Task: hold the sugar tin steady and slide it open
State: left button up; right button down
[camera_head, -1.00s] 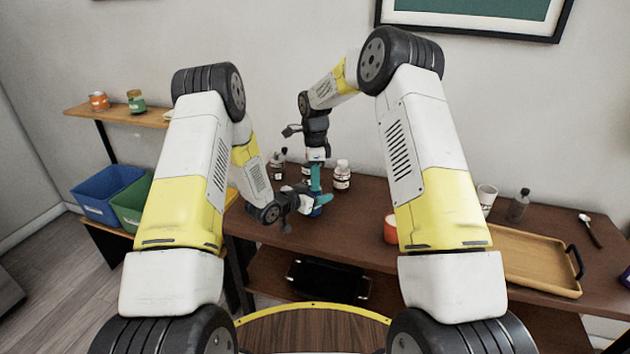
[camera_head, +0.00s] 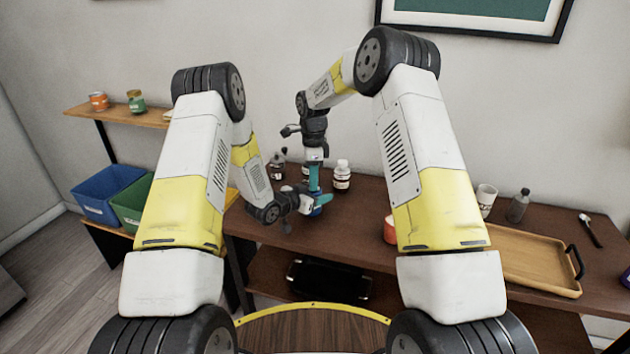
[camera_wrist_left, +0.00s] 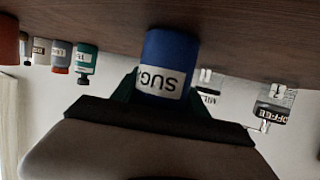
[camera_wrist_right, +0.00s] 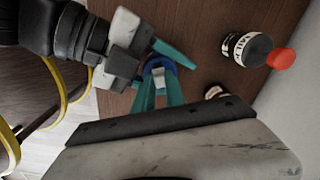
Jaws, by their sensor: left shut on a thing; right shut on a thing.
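The sugar tin is a blue cylinder (camera_wrist_left: 172,50) with a white label reading "SUG", upside down in the left wrist view. It stands on the brown counter and is mostly covered by my grippers in the head view. My left gripper (camera_head: 318,201) is shut on the tin from the side, with teal fingers on either side of it. My right gripper (camera_head: 315,186) points down from above, its teal fingers shut at the tin's top. In the right wrist view, those fingers (camera_wrist_right: 159,72) meet the tin's blue rim. Whether the tin's top has shifted is too small to tell.
A white-capped bottle (camera_head: 342,178) stands close right of my right gripper; a dark bottle (camera_head: 278,166) stands behind left.

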jog(key=shift+a, duration=0.7)
jog(key=c, duration=1.4)
grip_release()
jog(key=shift+o, duration=0.2)
jog(key=shift+s+d, duration=0.1)
